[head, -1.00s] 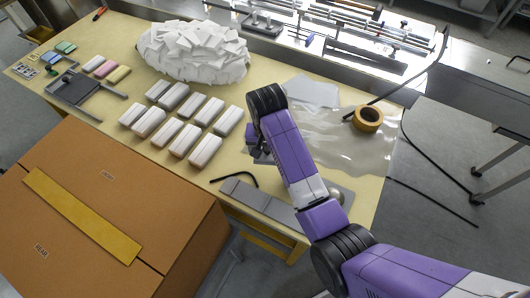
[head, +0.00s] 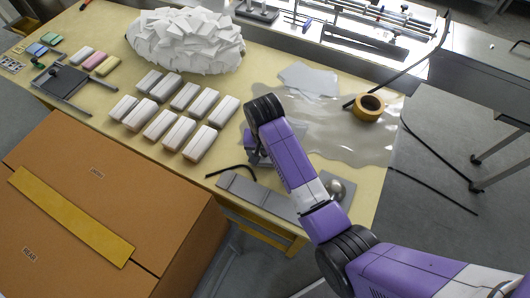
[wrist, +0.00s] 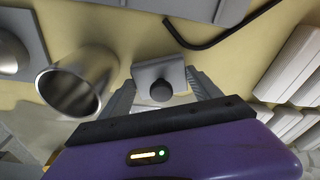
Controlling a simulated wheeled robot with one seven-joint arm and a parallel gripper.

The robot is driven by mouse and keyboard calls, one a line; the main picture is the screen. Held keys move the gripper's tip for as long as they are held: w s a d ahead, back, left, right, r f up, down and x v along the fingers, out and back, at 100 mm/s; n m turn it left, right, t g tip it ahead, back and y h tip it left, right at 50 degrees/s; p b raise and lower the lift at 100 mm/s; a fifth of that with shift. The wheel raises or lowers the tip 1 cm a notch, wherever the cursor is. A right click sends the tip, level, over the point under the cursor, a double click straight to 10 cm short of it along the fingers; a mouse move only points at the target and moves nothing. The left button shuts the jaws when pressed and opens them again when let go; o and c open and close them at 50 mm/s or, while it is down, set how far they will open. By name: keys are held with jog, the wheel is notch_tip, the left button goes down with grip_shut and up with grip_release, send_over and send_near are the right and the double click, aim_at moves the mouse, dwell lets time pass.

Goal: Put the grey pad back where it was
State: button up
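In the wrist view, a small grey pad (wrist: 148,73) with a dark round knob (wrist: 161,91) sits between the two fingers of my gripper (wrist: 160,78). The fingers meet its left and right edges, so my gripper looks shut on it. In the head view my gripper (head: 254,150) points down over the table's front part, just behind a row of flat grey plates (head: 262,193). The arm hides much of the gripper there, and the pad is hard to make out.
A metal cup (wrist: 76,88) stands close left of the gripper in the wrist view. A bent black rod (head: 232,170) lies left of it, with several white packs (head: 160,124) beyond. A clear film (head: 350,135), tape roll (head: 369,106) and steel dome (head: 336,188) lie right. A cardboard box (head: 150,235) stands front left.

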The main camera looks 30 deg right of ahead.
aim_at(265, 161)
jog(key=shift+o, duration=0.5)
notch_tip(265, 161, up, 12)
jog(key=s+p, duration=0.1)
jog(key=shift+a, duration=0.4)
jog(key=shift+s, duration=0.1)
